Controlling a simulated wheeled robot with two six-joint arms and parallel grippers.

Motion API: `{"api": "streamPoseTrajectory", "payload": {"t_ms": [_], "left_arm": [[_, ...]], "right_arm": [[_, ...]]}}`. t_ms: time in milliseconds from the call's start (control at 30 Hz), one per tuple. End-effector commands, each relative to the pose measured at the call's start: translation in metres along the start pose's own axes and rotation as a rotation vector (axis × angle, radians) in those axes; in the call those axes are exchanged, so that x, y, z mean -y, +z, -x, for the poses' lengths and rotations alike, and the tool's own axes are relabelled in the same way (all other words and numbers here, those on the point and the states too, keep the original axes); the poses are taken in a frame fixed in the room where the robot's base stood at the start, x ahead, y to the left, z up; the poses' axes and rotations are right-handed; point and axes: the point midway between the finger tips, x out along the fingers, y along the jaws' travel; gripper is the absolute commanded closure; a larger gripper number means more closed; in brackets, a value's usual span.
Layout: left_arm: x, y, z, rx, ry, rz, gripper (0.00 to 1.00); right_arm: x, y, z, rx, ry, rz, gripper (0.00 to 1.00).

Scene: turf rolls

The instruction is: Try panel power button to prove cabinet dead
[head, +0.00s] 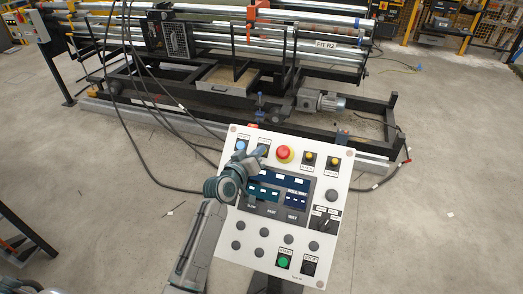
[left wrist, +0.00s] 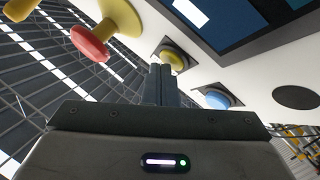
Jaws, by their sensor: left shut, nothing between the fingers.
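The white control panel (head: 232,222) stands tilted on a post in the head view. Its top row has a blue button (head: 241,145), a button behind my fingers, a red mushroom button (head: 285,154) and two yellow buttons. My left gripper (head: 261,153) is shut and empty, fingertips at the second button from the left. In the left wrist view that button is yellow (left wrist: 174,59), just beyond the closed fingertips (left wrist: 160,70); I cannot tell if they touch. The blue button (left wrist: 216,99) and red mushroom button (left wrist: 92,46) flank it. The display (head: 296,197) shows dark blue with light areas. My right gripper is not in view.
A selector switch (head: 325,219) and a green button (head: 284,262) are lower on the panel. A black-framed roller machine (head: 205,95) stands behind. Cables (head: 140,165) run across the floor left of the panel. The concrete floor at right (head: 450,190) is mostly clear.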

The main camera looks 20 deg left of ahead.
Motion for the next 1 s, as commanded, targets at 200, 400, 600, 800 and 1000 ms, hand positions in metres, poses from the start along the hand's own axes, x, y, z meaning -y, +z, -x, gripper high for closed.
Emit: {"api": "streamPoseTrajectory", "payload": {"t_ms": [200,400,600,800,1000], "left_arm": [[-0.004,-0.004,0.006,0.003,-0.002,0.001,1.00],[-0.008,-0.008,0.012,0.002,-0.001,0.000,1.00],[-0.008,-0.007,0.012,0.001,-0.001,0.000,1.00],[-0.011,-0.011,0.015,0.001,-0.001,0.000,1.00],[-0.021,-0.022,0.027,0.001,-0.001,0.000,1.00]], "right_arm": [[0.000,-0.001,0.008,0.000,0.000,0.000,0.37],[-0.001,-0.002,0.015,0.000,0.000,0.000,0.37],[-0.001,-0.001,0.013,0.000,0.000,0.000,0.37],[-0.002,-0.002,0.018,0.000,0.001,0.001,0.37],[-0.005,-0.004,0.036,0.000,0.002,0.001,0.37]]}}
